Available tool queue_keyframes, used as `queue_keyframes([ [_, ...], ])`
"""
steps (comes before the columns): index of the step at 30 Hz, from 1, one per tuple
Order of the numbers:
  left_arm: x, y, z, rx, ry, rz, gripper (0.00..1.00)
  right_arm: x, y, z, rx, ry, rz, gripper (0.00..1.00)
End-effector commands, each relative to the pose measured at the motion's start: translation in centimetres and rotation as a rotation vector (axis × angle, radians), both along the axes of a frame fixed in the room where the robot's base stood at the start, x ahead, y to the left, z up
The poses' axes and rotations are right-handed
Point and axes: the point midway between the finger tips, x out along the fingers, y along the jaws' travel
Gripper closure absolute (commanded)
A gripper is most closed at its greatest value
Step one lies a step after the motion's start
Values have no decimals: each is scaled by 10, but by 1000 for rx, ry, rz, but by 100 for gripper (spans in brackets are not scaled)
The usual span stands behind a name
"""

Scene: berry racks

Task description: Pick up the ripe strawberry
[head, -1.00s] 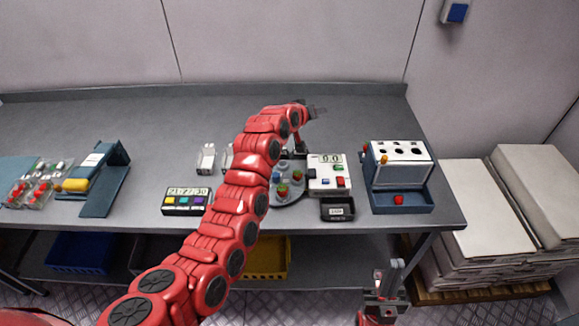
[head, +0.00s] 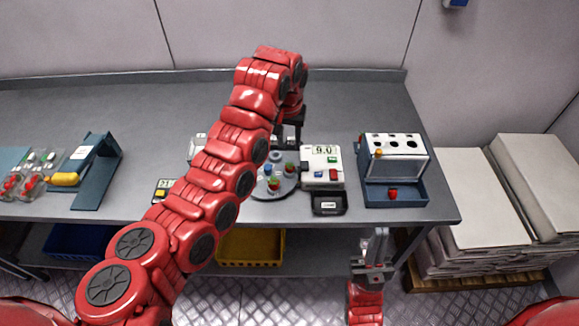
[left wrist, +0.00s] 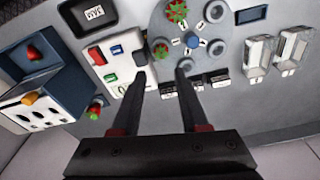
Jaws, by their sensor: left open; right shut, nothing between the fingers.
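A grey round plate (head: 290,190) on the bench holds several small pieces. A red strawberry with a green top (head: 273,184) is at its front, and it also shows in the left wrist view (left wrist: 176,10). A second green-topped piece with red (head: 289,169) is at its right, seen too in the left wrist view (left wrist: 160,49). My left gripper (head: 288,140) is open and empty, pointing down behind the plate. In the left wrist view its fingertips (left wrist: 160,76) are apart, near the plate's edge. My right gripper (head: 379,245) is shut and empty in front of the bench.
A white device with a display (head: 322,168) stands right of the plate, with a dark tray (head: 328,203) before it. A blue rack (head: 393,172) with a red piece is further right. Clear boxes with red berries (head: 32,183) are at far left. The rear bench is clear.

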Motion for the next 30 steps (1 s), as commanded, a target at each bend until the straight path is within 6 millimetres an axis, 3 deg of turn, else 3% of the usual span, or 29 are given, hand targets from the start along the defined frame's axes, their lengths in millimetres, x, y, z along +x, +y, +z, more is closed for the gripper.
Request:
queue_keyframes([
  [3,1,-3,-24,-1,3,-2,56,0,0,-1,0,0,0,100],
  [9,5,-2,-51,2,1,-2,56,0,0,-5,0,0,0,100],
  [15,7,-1,-63,2,0,-1,56,0,0,-5,0,0,0,100],
  [23,12,0,-87,4,6,0,56,0,0,23,0,0,0,100],
  [30,15,-1,-111,2,1,-1,56,0,0,28,0,0,0,100],
])
